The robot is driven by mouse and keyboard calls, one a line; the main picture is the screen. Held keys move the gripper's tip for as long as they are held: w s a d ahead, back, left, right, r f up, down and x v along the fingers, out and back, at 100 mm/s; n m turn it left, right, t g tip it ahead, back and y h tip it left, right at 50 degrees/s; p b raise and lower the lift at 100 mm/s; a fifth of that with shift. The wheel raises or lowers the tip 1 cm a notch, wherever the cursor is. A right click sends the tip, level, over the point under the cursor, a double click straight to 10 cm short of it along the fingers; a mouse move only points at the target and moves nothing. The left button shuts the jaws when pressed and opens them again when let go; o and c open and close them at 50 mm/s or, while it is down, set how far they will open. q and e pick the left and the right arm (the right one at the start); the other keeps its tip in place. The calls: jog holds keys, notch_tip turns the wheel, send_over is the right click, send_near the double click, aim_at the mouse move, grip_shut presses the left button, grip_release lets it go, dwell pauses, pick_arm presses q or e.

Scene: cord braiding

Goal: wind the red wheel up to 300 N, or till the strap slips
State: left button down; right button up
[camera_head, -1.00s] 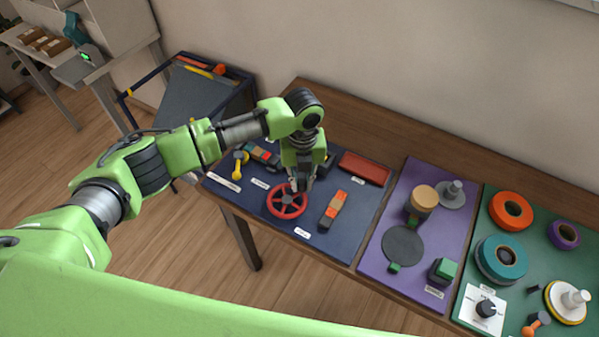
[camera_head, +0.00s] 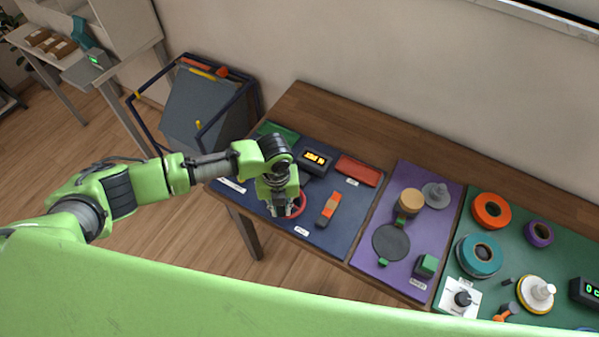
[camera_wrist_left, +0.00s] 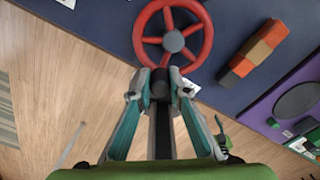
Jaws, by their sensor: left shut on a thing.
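The red wheel (camera_head: 302,204) is on the dark blue board, mostly hidden behind my left gripper in the head view. The left wrist view shows the wheel (camera_wrist_left: 196,50) with its spokes and grey hub. My left gripper (camera_wrist_left: 160,84) is shut on a dark knob at the wheel's near rim. In the head view, my left gripper (camera_head: 285,211) is over the wheel's left part. A dark display (camera_head: 316,160) with glowing orange digits stands behind the wheel; its digits are too small to read surely. I cannot make out the strap. My right gripper is not in view.
An orange and grey block (camera_head: 329,208) lies close right of the wheel, and a red tray (camera_head: 358,171) behind it. A purple board (camera_head: 432,222) and a green board (camera_head: 512,258) with discs and spools are further right. A dark frame (camera_head: 205,108) stands back left.

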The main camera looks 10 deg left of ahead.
pick_arm(q)
jog(key=shift+a, duration=0.45)
jog(key=shift+w, duration=0.1)
jog(key=shift+f, duration=0.1)
